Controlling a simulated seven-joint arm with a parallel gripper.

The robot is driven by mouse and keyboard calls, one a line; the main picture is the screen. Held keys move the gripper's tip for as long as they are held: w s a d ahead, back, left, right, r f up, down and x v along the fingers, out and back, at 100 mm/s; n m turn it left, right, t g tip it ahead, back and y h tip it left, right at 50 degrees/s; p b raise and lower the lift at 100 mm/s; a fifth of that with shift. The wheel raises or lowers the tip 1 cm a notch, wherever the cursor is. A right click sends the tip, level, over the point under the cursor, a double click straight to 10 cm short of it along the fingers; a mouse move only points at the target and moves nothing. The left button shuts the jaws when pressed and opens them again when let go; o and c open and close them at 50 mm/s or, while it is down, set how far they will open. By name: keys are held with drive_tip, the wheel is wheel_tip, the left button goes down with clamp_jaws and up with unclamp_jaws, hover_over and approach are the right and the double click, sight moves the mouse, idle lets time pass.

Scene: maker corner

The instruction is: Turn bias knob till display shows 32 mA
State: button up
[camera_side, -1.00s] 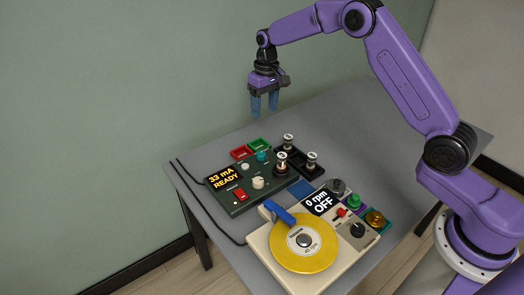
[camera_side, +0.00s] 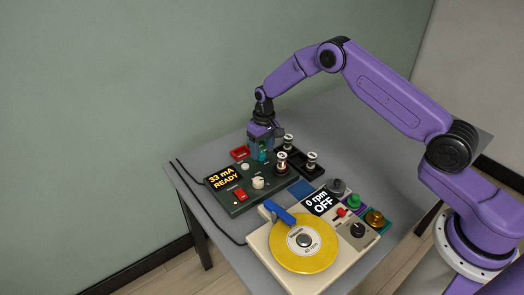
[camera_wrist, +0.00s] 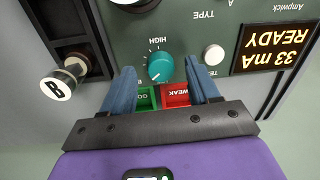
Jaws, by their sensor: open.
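The tester's display (camera_side: 222,177) reads "33 mA READY"; it also shows upside down in the wrist view (camera_wrist: 272,50). A teal knob (camera_wrist: 160,68) with a white pointer line and "HIGH" printed beside it sits on the dark green tester panel (camera_side: 239,205). I take it as the bias knob. My gripper (camera_wrist: 159,66) is open, pointing down over the knob, with one blue finger on each side of it in the wrist view. I cannot tell whether the fingers touch it. In the side view my gripper (camera_side: 262,152) largely hides the knob.
A red bin (camera_wrist: 175,95) and a green bin (camera_wrist: 146,98) lie behind the tester. A white knob (camera_side: 258,183), a red switch (camera_side: 240,194) and tubes (camera_side: 312,160) stand close by. A turntable with a yellow disc (camera_side: 303,243) stands in front.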

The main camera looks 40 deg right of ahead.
sight(264, 152)
drive_tip(key=shift+f, duration=0.6)
drive_tip(key=c, duration=1)
drive_tip(key=shift+n, duration=0.8)
drive_tip(key=shift+c, duration=0.2)
drive_tip(key=o, duration=1)
drive_tip(key=shift+o, duration=0.2)
wheel_tip(264, 152, up, 18)
drive_tip(key=shift+w+d+f, duration=0.15)
drive_tip(key=shift+d+f, duration=0.1)
drive_tip(key=shift+d, duration=0.2)
drive_tip(key=shift+a, duration=0.1)
